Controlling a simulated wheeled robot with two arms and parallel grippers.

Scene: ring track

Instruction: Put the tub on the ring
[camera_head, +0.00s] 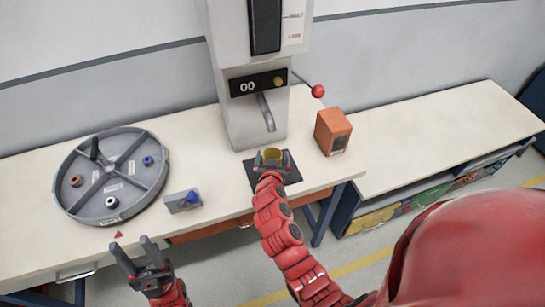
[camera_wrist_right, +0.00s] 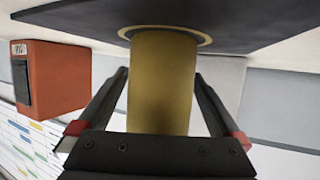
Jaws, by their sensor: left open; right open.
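The tub (camera_head: 272,155) is a small yellow cylinder with a rim, standing on a dark square mat (camera_head: 287,183) under the spout of a grey machine. The ring (camera_head: 60,185) is a grey round track with spokes, lying on the table at left and carrying several small pieces. My left gripper (camera_head: 136,248) is open and empty before the table's front edge.
The grey machine (camera_head: 240,125) with a "00" display stands behind the tub. An orange box (camera_head: 333,131) stands right of it, also in the right wrist view (camera_wrist_right: 65,75). A small grey box with a blue button (camera_head: 183,202) sits between ring and mat.

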